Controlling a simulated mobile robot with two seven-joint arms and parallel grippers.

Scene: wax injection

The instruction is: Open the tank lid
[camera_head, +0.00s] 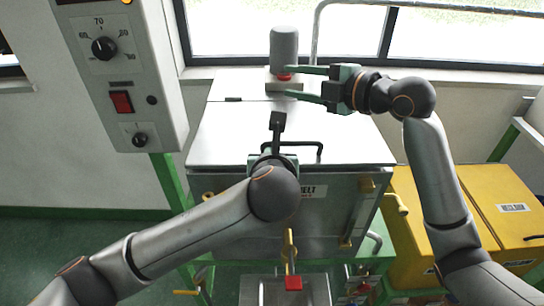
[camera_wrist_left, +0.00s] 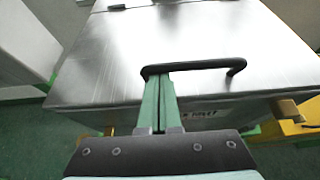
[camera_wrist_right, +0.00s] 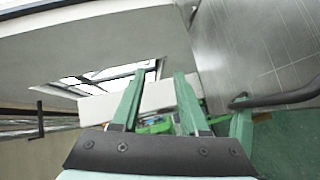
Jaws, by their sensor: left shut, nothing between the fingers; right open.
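The tank (camera_head: 330,207) stands in the middle of the head view with its flat metal lid (camera_head: 225,135) down. The lid's black bar handle (camera_head: 307,146) is near the front edge; it also shows in the left wrist view (camera_wrist_left: 205,66). My left gripper (camera_head: 278,121) is shut and empty, its fingertips at the left part of the handle; whether they touch or sit under the bar I cannot tell. My right gripper (camera_head: 290,83) is open and empty above the lid's back, its fingers pointing left, close to the grey cylinder (camera_head: 284,48).
A control box (camera_head: 120,75) with dials and a red switch hangs at the left. Yellow boxes (camera_head: 500,210) stand at the right. A window (camera_head: 450,35) is behind the tank. A metal tray (camera_head: 258,292) is below the tank's front.

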